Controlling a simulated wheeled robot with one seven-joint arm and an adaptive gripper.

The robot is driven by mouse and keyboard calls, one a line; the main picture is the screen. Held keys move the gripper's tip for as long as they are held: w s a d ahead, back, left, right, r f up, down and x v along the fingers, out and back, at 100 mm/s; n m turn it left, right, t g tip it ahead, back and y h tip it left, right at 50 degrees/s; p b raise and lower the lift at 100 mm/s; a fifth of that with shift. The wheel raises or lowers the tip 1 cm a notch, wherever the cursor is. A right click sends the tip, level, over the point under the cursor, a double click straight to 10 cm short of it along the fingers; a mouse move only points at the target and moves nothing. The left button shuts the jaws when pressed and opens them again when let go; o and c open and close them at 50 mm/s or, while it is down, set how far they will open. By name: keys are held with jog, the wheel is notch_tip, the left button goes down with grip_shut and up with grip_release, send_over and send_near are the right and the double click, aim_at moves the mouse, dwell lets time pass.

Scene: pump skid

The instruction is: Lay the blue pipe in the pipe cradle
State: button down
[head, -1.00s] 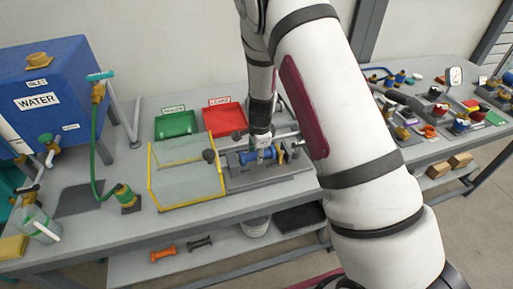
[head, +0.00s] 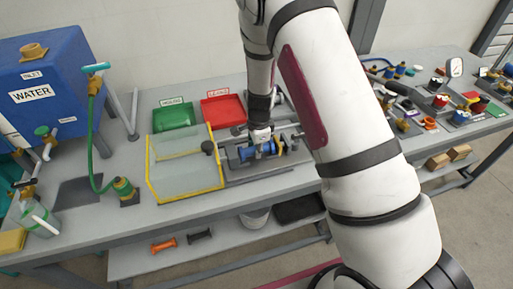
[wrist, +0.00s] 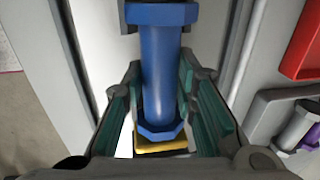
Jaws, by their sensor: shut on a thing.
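The blue pipe (head: 262,151) has wide flanged ends and lies roughly level over the grey fixture (head: 236,168) on the bench. In the wrist view the blue pipe (wrist: 160,75) runs between the teal-padded fingers of my gripper (wrist: 156,105), which is shut on it. My gripper (head: 261,138) points down onto the pipe from above in the head view. I cannot pick out the pipe cradle for sure; the pipe and gripper cover part of the fixture. Whether the pipe touches it is unclear. A yellow piece (wrist: 161,146) shows beneath the pipe's near end.
Green (head: 174,117) and red (head: 222,110) trays lie behind. The blue water tank (head: 45,90) is left. Valves and fittings crowd the right bench.

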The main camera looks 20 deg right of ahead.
jog(key=shift+f, duration=0.2)
jog(key=c, duration=1.2)
grip_release()
